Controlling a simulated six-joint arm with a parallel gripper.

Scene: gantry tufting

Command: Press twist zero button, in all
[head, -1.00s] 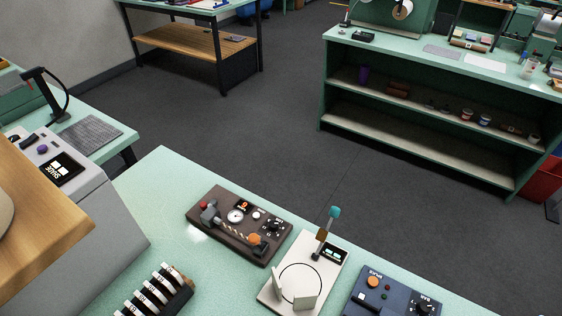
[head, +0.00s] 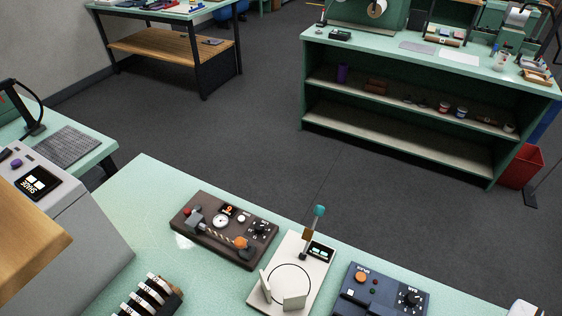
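A dark brown twist-testing device (head: 205,243) lies on the pale green table in the lower middle of the head view. It carries a small orange-lit display (head: 228,210), a round white gauge (head: 221,221), a small white button (head: 241,218), a black knob (head: 262,229) and a red knob (head: 186,211). A twisted yarn piece (head: 222,236) runs along its front between a grey clamp (head: 196,221) and an orange knob (head: 240,243). The lettering is too small to read, so I cannot tell which control is the twist zero button. My gripper is not in view.
A white device with a teal-topped lever (head: 319,211) stands right of the brown one. A navy box (head: 380,291) with an orange button is further right. A rack of white rings (head: 148,298) and a grey machine (head: 75,235) are left. Clear table (head: 150,190) lies behind left.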

